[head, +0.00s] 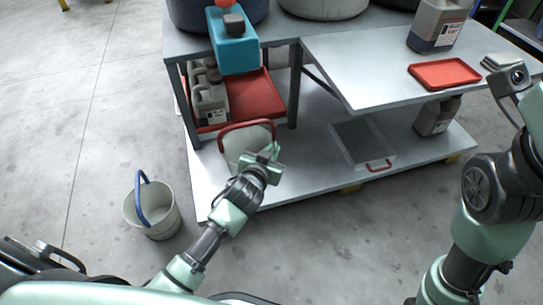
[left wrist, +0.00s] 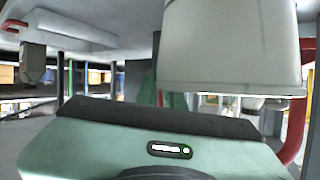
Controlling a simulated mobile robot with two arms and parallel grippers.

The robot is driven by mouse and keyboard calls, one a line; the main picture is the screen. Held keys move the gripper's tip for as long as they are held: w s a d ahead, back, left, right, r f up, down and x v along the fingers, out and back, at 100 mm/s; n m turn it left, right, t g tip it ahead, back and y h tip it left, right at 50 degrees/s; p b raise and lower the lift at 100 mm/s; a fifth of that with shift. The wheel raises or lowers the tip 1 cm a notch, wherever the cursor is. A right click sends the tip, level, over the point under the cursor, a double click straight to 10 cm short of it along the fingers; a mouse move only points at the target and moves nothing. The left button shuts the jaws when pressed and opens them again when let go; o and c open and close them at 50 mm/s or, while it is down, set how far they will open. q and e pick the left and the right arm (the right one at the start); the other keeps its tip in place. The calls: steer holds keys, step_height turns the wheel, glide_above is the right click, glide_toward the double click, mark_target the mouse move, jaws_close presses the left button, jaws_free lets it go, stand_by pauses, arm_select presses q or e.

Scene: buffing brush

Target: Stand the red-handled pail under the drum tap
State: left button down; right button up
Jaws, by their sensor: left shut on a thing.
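The pale pail (head: 237,146) with the red handle (head: 247,123) is at the front left of the bench's lower shelf. My left gripper (head: 267,155) is shut on it at its near right side and hides part of it. In the left wrist view the pail (left wrist: 230,45) fills the upper right, with its lower edge showing. I cannot tell whether its base touches the shelf. A red tap part (head: 223,4) shows at a dark blue drum (head: 196,15) on the bench top, above a blue container (head: 235,52). My right gripper (head: 502,68) is at the right edge, its fingers unclear.
A pail with a blue handle (head: 160,212) stands on the floor at left. Grey jugs (head: 209,98) and a red tray (head: 262,96) are behind the held pail. A bench leg (head: 296,85) stands right of them. A grey tray with a red handle (head: 359,138) lies on the lower shelf.

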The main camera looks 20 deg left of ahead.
stand_by(0.3)
arm_select(q)
steer(key=c, duration=1.5)
jaws_free()
steer(key=shift+f, duration=0.1)
